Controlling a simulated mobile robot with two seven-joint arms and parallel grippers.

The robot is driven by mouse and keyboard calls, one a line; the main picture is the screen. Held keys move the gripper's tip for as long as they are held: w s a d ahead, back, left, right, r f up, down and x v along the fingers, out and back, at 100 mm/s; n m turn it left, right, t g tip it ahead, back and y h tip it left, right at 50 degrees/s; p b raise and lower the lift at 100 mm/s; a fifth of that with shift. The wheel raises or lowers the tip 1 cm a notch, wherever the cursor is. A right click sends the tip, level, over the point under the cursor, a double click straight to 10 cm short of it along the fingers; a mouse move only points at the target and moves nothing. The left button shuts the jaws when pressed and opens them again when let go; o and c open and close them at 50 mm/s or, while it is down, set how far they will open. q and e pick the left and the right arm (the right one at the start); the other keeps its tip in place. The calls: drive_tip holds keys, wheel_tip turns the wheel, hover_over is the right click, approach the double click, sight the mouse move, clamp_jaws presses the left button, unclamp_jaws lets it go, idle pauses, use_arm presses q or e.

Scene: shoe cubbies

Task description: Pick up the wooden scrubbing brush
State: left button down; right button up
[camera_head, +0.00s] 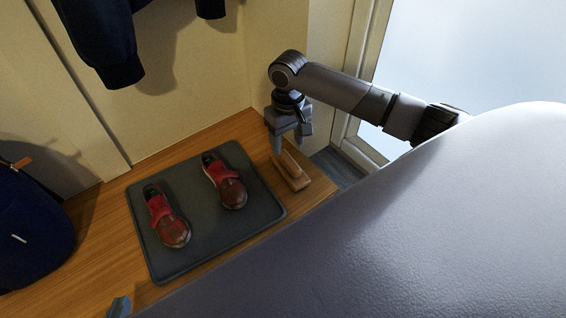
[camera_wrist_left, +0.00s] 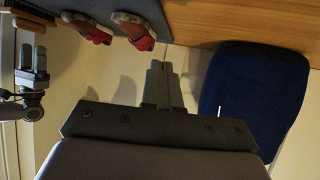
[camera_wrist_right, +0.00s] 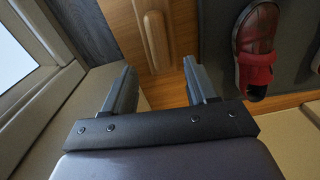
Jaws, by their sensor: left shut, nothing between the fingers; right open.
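The wooden scrubbing brush (camera_head: 291,178) lies on the wooden bench top beside the right edge of the dark mat. It also shows in the right wrist view (camera_wrist_right: 154,38), lengthwise ahead of the fingers. My right gripper (camera_head: 290,142) is open and points down over the brush's far end; in the right wrist view its two fingers (camera_wrist_right: 158,66) stand on either side of the brush's line, with nothing gripped. My left gripper (camera_head: 119,306) is at the bottom left of the head view, near the bench's front; the left wrist view shows its fingers (camera_wrist_left: 163,84) together and empty.
A pair of red shoes (camera_head: 169,221) (camera_head: 229,186) sits on the dark mat (camera_head: 205,252) left of the brush. A blue bag (camera_head: 30,232) is at far left. A dark jacket (camera_head: 103,40) hangs above. A wall and window frame (camera_head: 357,140) stand close to the right gripper.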

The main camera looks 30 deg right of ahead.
sight(290, 160)
drive_tip(key=shift+s+f+b, duration=0.25)
drive_tip(key=shift+f+b, duration=0.05)
drive_tip(key=shift+f, duration=0.6)
drive_tip(key=f+b, duration=0.1)
drive_tip(key=f, duration=0.1)
drive_tip(key=f+b, duration=0.1)
drive_tip(key=shift+s+f, duration=0.35)
drive_tip(key=shift+s, duration=0.05)
drive_tip(key=shift+f, duration=0.25)
use_arm(q)
drive_tip(key=shift+w+d+h, duration=0.2)
drive_tip(key=shift+d+h, duration=0.05)
drive_tip(key=shift+d, duration=0.25)
drive_tip(key=shift+w+d+h, duration=0.2)
drive_tip(key=shift+d+h, duration=0.05)
drive_tip(key=shift+d, duration=0.25)
use_arm(e)
clamp_jaws()
